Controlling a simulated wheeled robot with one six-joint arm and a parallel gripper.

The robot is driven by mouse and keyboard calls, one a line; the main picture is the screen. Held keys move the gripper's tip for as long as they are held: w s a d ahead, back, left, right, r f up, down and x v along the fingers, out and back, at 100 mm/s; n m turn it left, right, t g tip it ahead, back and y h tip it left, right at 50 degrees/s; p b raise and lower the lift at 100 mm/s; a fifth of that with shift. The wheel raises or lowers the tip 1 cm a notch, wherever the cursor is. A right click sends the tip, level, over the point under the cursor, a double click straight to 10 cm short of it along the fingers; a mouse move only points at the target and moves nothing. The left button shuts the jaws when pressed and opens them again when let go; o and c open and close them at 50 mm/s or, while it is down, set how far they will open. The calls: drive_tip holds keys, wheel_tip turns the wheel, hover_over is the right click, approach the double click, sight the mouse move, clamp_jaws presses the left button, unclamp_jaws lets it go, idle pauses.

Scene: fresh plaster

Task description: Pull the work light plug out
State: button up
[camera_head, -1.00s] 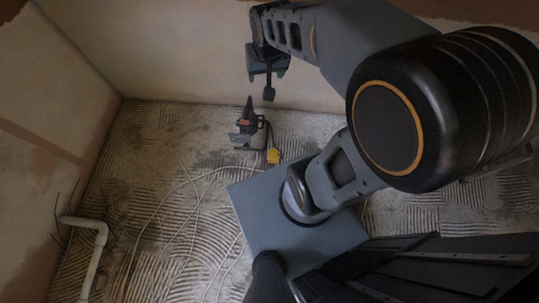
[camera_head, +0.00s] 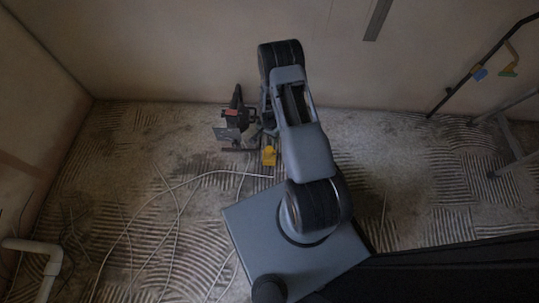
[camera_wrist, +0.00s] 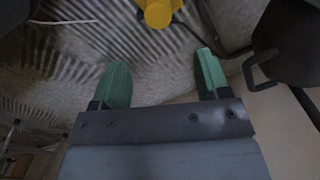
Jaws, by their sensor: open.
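A yellow connector (camera_head: 269,156) lies on the floor beside a dark grey device with a reddish part (camera_head: 232,127). A pale cable meets the connector, and I cannot tell plug from socket. The connector also shows at the top of the wrist view (camera_wrist: 157,12), cut by the frame edge, with a dark cable (camera_wrist: 188,32) next to it. My gripper (camera_wrist: 158,80) is open and empty, its two green fingers apart. The connector is beyond the fingertips, roughly in line with the gap and not between them. In the head view my arm hides most of the gripper.
Pale cable (camera_head: 128,222) loops over the ridged floor at left. A white pipe (camera_head: 35,246) stands at lower left. A dark pole with blue and yellow clips (camera_head: 480,73) and a grey frame (camera_head: 512,140) are at right. A plaster wall (camera_head: 170,50) stands behind the device.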

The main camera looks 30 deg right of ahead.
sight(269, 149)
wheel_tip(269, 149, down, 15)
drive_tip(key=b, duration=0.5)
drive_tip(key=shift+s+r+b, duration=0.15)
drive_tip(key=shift+b, duration=0.25)
drive_tip(key=c, duration=1.3)
wheel_tip(269, 149, up, 6)
drive_tip(key=p, duration=0.3)
drive_tip(key=shift+f, duration=0.25)
drive_tip(key=o, duration=1.1)
drive_tip(key=shift+d+r, duration=0.1)
drive_tip(key=shift+c, duration=0.2)
drive_tip(key=shift+o, duration=1.2)
